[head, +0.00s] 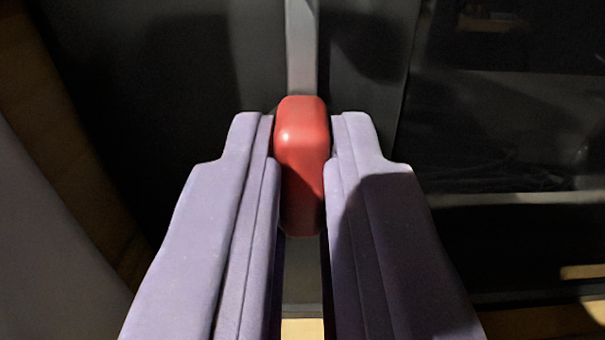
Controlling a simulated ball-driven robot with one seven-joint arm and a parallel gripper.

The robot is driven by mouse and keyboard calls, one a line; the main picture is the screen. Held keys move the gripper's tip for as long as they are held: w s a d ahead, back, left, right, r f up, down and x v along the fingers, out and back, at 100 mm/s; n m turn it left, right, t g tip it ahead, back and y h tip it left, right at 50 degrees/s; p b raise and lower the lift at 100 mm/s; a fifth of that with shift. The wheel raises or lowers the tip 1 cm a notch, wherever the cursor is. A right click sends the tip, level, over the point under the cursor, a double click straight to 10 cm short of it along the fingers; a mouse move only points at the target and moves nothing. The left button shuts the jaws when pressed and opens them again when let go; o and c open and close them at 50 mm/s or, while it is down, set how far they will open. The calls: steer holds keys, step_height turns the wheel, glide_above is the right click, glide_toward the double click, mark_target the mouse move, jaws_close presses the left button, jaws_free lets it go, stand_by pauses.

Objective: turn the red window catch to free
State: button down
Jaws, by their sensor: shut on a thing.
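The red window catch (302,140) is a rounded red block in the middle of the head view, standing upright in front of a grey vertical bar. My gripper (301,165) reaches in from below, with one pale purple finger on each side of the catch. The fingers are shut on it, and its top end stands out a little beyond the fingertips. The fingers hide part of the catch's sides, and how it is fixed behind cannot be seen.
The grey vertical bar (302,45) runs up behind the catch between dark panels. A dark glassy pane (510,120) lies to the right, with a pale horizontal strip (515,199) low on it. A brown wooden edge (70,150) slants down at the left.

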mark_target(299, 13)
steer(key=shift+f, duration=0.2)
steer(key=c, duration=1.1)
jaws_free()
steer(key=shift+c, duration=0.2)
steer(key=shift+r, duration=0.1)
steer(key=shift+r, duration=0.2)
steer(key=r, duration=0.1)
steer(key=s+r+p, duration=0.1)
steer(key=r, duration=0.1)
steer(key=shift+r, duration=0.2)
steer(key=s+r+p, duration=0.1)
steer(key=s, duration=1.4)
steer(key=shift+p, duration=0.35)
